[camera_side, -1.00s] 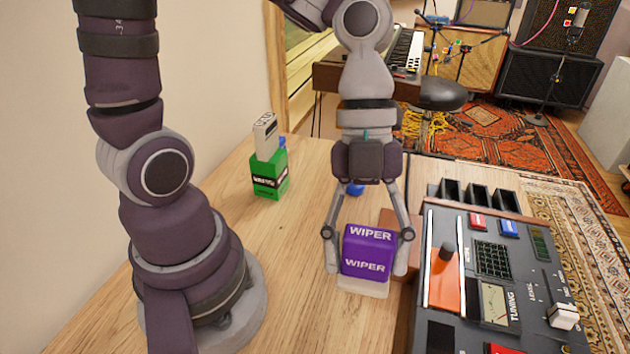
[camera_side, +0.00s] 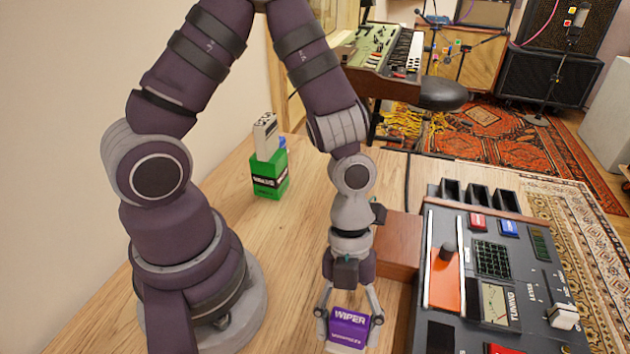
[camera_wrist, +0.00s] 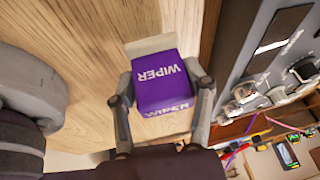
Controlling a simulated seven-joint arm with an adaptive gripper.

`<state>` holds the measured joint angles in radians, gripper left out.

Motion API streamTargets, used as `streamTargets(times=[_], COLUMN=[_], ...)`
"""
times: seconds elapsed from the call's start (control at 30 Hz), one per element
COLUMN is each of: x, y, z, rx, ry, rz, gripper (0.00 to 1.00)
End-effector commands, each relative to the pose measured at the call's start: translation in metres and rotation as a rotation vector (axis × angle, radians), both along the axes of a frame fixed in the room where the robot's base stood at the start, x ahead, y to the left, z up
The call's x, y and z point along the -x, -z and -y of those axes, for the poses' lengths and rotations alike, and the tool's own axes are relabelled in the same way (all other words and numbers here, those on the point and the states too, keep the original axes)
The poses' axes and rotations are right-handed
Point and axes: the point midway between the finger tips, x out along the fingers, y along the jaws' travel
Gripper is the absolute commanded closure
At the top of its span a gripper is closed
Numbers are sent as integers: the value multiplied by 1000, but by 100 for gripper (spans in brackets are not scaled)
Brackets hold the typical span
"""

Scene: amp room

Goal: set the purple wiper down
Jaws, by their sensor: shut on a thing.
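The purple wiper (camera_side: 348,328) is a purple block with white "WIPER" lettering and a pale end. It sits between the fingers of my gripper (camera_side: 348,318), low at the bottom middle of the side view. In the wrist view the wiper (camera_wrist: 163,82) fills the gap between both fingers of my gripper (camera_wrist: 163,95), which are shut on it. Wood tabletop shows around it. I cannot tell whether its underside touches the table.
A control console (camera_side: 470,275) with sliders and buttons stands close on the right. A brown wooden block (camera_side: 397,243) is beside it. A green box (camera_side: 268,178) with a pale block in it stands farther back on the table. The wooden table (camera_side: 285,265) has bare room left of the gripper.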

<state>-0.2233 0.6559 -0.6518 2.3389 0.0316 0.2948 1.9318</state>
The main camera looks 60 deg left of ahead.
Motion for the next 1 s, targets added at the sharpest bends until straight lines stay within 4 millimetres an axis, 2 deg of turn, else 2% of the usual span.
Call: streamTargets(times=[0.13, 0.5, 0.53, 0.6, 0.73, 1.0], x=[1, 0, 0, 0, 0, 0], y=[18, 22, 22, 22, 22, 22], z=[0, 0, 0, 0, 0, 0], rx=[-1, 0, 0, 0, 0, 0], ry=[0, 0, 0, -1, -1, -1], rz=[-4, -1, 0, 0, 0, 0], gripper=[87, 87, 45, 36, 21, 21])
